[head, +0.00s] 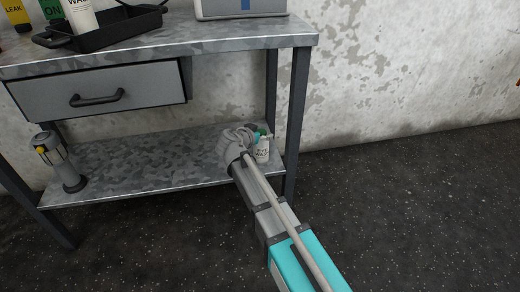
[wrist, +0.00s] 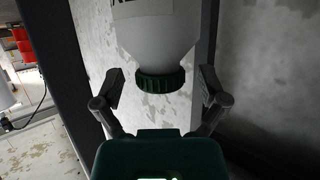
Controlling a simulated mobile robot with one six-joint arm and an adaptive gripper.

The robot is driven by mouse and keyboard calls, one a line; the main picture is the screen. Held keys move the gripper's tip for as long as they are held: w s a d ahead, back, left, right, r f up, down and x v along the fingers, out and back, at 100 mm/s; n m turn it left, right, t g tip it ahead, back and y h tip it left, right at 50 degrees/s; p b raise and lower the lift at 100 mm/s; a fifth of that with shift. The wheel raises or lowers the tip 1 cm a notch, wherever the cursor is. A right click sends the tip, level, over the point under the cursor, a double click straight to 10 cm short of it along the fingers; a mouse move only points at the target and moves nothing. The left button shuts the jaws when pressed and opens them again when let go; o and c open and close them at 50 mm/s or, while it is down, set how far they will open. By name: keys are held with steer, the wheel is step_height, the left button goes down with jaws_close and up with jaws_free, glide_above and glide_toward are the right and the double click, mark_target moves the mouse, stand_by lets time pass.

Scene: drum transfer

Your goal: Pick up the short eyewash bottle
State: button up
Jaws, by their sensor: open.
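The short eyewash bottle (head: 263,151) is white with a green cap and dark lettering. It stands on the lower shelf of the metal workbench, near the right end. My gripper (head: 260,136) is at the bottle's top, and my wrist partly hides the bottle in the head view. In the wrist view the bottle's white shoulder (wrist: 155,42) and green cap (wrist: 161,84) appear upside down. My gripper (wrist: 163,88) is open there, with one finger on each side of the cap and gaps showing on both sides.
A grey lantern-like object (head: 62,163) stands at the shelf's left end. The bench leg (head: 295,120) rises close to the bottle's right. On the worktop are a black tray (head: 105,30) with a white bottle (head: 80,15), and a grey case (head: 240,9). The shelf's middle is clear.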

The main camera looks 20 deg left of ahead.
jaws_close()
stand_by(0.3)
steer(key=shift+r, duration=0.15)
step_height(320, 180, up, 3)
steer(key=p, duration=0.3)
steer(key=shift+f, duration=0.2)
steer(key=s+r+p, duration=1)
steer(key=s, duration=0.4)
steer(key=shift+d, duration=0.35)
steer(key=shift+r, duration=0.1)
